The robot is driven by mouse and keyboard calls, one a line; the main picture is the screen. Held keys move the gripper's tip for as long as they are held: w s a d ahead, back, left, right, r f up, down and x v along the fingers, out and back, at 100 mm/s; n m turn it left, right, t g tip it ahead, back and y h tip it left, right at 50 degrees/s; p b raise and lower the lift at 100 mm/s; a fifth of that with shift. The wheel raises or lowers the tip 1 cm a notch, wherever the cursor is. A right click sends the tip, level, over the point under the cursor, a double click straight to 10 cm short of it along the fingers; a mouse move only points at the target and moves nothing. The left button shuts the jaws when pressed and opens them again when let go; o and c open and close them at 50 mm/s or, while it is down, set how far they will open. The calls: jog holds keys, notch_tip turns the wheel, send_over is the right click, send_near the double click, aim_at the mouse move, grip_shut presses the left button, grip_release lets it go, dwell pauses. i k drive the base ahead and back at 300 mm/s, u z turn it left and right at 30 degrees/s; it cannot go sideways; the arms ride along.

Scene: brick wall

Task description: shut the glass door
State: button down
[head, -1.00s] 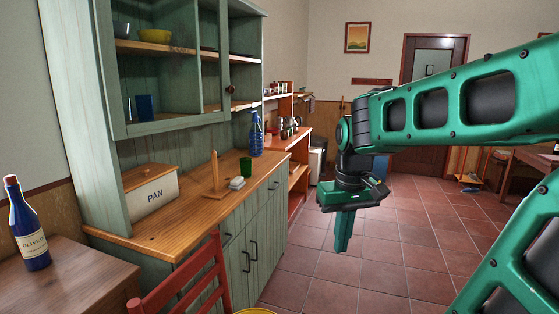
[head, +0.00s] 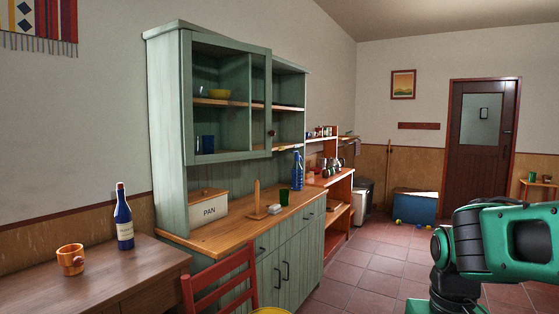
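The green wooden wall cabinet (head: 168,110) has a framed glass door (head: 188,95) across its left part, in the head view. A small dark knob (head: 272,132) sits on the door's right edge. The right part of the cabinet shows shelves beside that edge. The door looks to stand out from the cabinet front, but I cannot tell how far it is ajar. My arm is at the lower right, well to the right of the cabinet and apart from it. My gripper's fingers are below the picture edge.
A wooden counter (head: 225,238) below the cabinet bears a PAN box (head: 209,210), a blue bottle (head: 297,172) and a green cup (head: 284,197). A red chair (head: 218,274) stands in front. A side table (head: 90,275) holds a dark bottle (head: 123,220) and a mug (head: 70,259). Tiled floor is clear right of the counter.

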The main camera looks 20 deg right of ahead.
aim_at(187, 37)
jog(key=k, duration=0.7)
jog(key=z, duration=0.95)
jog(key=i, duration=1.95)
jog(key=u, duration=1.05)
